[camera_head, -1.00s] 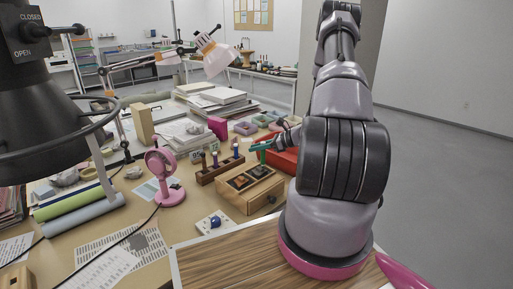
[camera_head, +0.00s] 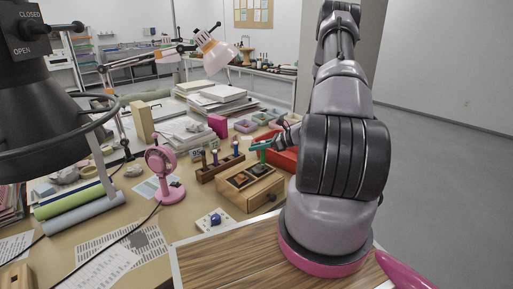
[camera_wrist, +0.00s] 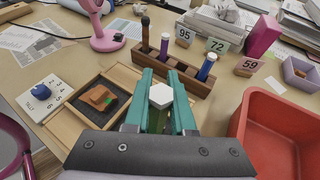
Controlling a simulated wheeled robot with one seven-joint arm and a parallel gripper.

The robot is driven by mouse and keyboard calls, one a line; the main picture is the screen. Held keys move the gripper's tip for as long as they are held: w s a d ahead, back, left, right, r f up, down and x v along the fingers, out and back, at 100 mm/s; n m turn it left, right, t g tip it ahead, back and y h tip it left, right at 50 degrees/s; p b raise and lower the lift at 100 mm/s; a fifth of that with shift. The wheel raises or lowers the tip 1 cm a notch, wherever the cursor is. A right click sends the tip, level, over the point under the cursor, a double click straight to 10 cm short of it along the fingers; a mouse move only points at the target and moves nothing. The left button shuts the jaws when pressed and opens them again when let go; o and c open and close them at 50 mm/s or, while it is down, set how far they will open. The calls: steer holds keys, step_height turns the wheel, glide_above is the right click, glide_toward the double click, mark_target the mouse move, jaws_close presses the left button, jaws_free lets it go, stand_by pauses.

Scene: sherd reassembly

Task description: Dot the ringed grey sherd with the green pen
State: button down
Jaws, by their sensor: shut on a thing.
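My gripper (camera_wrist: 160,100) has teal fingers and is shut on the green pen (camera_wrist: 159,95), whose white six-sided end faces the wrist camera. In the head view my gripper (camera_head: 262,145) is above the far end of the wooden box (camera_head: 258,196). The box has two dark-lined compartments, each with a sherd. An orange-brown sherd (camera_wrist: 98,97) with a green mark lies in the left one; it also shows in the head view (camera_head: 240,181). The other sherd (camera_head: 256,171) looks dark and is hidden by my gripper in the wrist view. I cannot make out a ring or grey colour. The pen's tip is hidden.
A wooden rack (camera_wrist: 190,82) with several pens stands behind the box. A red bin (camera_wrist: 272,130) is close on the right. Number cards (camera_wrist: 218,45), a pink fan (camera_head: 166,175) and a white card with a blue knob (camera_head: 214,220) stand around.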

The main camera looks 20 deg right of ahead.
stand_by(0.6)
step_height(320, 180, up, 7)
stand_by(0.7)
steer(key=shift+f, duration=0.1)
stand_by(0.4)
